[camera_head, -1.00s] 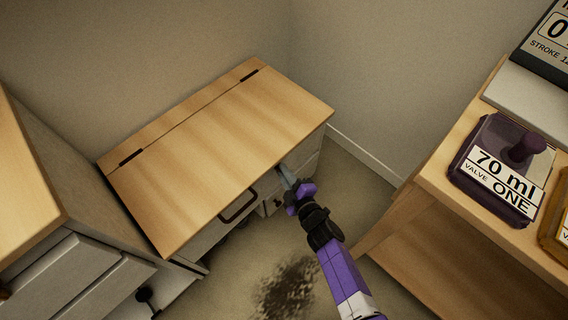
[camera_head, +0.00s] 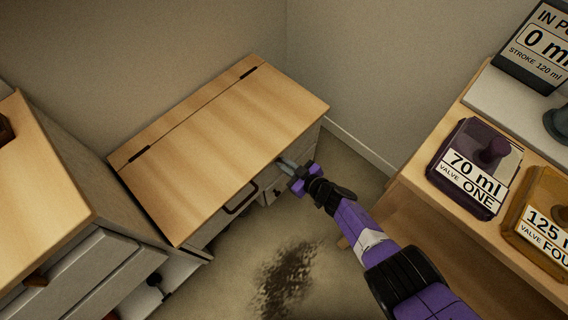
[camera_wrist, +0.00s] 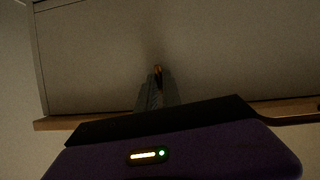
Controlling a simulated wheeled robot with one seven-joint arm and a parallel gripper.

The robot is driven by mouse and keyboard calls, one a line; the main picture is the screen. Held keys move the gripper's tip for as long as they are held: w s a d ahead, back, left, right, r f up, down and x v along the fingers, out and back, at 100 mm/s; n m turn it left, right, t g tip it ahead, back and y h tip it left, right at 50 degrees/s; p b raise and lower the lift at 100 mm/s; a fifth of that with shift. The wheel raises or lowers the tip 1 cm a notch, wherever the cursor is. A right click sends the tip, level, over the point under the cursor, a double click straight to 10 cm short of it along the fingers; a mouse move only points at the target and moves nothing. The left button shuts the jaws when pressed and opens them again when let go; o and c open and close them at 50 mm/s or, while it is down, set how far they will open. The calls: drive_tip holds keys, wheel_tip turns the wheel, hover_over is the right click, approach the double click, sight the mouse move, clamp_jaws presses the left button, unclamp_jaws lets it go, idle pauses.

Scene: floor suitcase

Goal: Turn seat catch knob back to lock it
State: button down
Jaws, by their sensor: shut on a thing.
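The seat is a wooden lid (camera_head: 215,145) with two dark hinges, lying flat and closed on a grey bench box. My gripper (camera_head: 283,164) is at the box's front face, just under the lid's front edge, towards its right end. In the wrist view, my grey fingers (camera_wrist: 157,92) are closed around a small orange-brown knob (camera_wrist: 157,70) against the pale front panel (camera_wrist: 215,55). Only the knob's tip shows between the fingers; its turn angle cannot be told. In the head view the knob is hidden by the fingers and lid.
A dark bar handle (camera_head: 241,202) is on the bench front, left of my gripper. A cabinet with drawers (camera_head: 95,285) stands at the left. A wooden bench (camera_head: 425,180) at the right carries labelled valve blocks (camera_head: 470,170). The floor between has a dark stain (camera_head: 287,278).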

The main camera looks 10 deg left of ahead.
drive_tip(key=shift+w+m+g, duration=0.1)
drive_tip(key=shift+m+g, duration=0.2)
drive_tip(key=shift+g, duration=0.1)
drive_tip(key=shift+y, duration=0.3)
drive_tip(key=c, duration=1.5)
unclamp_jaws()
